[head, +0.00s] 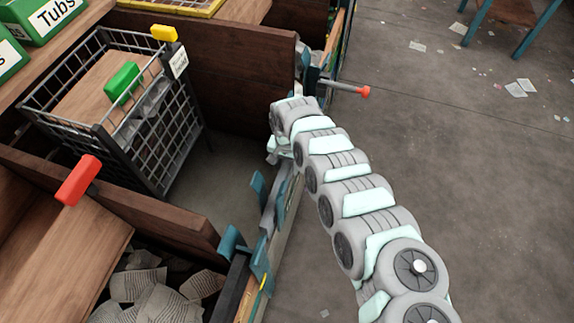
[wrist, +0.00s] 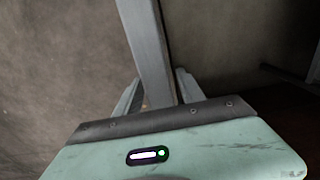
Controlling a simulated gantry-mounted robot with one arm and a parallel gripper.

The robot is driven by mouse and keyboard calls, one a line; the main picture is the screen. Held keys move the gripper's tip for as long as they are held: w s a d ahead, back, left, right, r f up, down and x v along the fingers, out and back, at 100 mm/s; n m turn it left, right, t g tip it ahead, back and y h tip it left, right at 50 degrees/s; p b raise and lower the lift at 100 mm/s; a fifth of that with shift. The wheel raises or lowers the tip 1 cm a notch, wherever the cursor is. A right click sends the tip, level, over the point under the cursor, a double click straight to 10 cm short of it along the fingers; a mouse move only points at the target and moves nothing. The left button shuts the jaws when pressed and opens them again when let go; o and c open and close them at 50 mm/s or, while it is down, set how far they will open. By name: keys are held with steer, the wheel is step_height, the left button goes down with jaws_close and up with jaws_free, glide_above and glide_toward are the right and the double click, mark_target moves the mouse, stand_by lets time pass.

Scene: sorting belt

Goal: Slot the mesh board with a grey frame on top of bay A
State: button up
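I cannot pick out the mesh board with a grey frame for certain in the head view. In the wrist view a plain grey bar (wrist: 150,50), possibly a frame edge seen end-on, runs down between the fingers of my gripper (wrist: 157,95). The fingers stand apart on either side of the bar, and I cannot see them pressing on it. In the head view my gripper (head: 273,150) is mostly hidden behind my arm, beside the bays' outer side. No label reading bay A is legible.
A red-tipped rod (head: 345,88) juts over the aisle. A yellow-framed board (head: 180,8) lies behind.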

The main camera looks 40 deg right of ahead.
jaws_close()
stand_by(1.1)
stand_by(0.5)
stand_by(1.0)
step_height(320, 180, up, 33)
steer(key=p, duration=3.3)
steer(key=shift+p, duration=0.3)
